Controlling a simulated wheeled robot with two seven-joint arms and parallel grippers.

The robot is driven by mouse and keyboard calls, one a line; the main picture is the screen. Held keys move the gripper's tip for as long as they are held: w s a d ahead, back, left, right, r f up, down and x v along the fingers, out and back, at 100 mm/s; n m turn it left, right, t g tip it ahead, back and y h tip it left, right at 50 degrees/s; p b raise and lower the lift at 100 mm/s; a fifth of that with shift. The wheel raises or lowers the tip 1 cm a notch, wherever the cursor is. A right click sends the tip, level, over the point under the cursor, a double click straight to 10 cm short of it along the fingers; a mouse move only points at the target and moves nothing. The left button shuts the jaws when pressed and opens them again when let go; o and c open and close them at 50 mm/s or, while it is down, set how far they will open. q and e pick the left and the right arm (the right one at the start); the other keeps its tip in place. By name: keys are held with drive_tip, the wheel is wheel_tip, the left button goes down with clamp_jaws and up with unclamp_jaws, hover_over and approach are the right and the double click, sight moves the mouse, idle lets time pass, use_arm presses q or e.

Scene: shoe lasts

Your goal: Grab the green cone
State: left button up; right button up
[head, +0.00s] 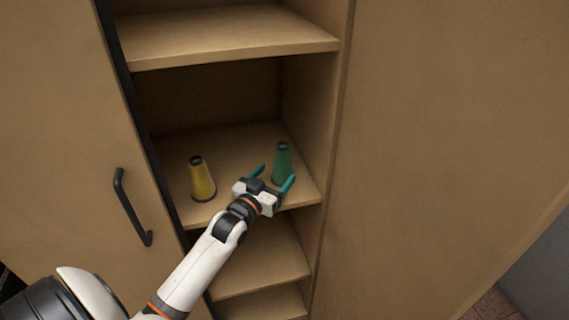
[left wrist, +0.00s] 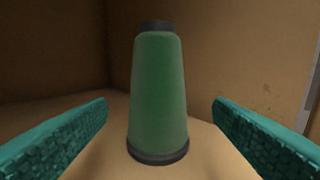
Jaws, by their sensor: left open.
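The green cone (head: 282,162) stands upright on a cabinet shelf, toward the right in the head view. It has a dark top and dark base. In the left wrist view the green cone (left wrist: 158,95) stands centred between the two teal fingers. My left gripper (head: 272,178) is open and empty in front of the cone, its fingers pointing toward it. The fingers (left wrist: 160,135) show at the left and right of the wrist view, with visible gaps to the cone. My right gripper is not in view.
A yellow cone (head: 202,180) stands on the same shelf to the left. The shelf (head: 235,150) has side walls and a back wall, with another shelf (head: 225,35) above. A door with a black handle (head: 132,207) is at the left.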

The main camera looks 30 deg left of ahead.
sight(286, 161)
use_arm(q)
drive_tip(key=shift+w, duration=1)
drive_tip(key=w, duration=0.5)
drive_tip(key=shift+a+r, duration=0.1)
drive_tip(key=shift+a, duration=0.3)
drive_tip(key=shift+w, duration=0.25)
drive_tip(key=c, duration=1)
drive_tip(key=shift+c, duration=0.8)
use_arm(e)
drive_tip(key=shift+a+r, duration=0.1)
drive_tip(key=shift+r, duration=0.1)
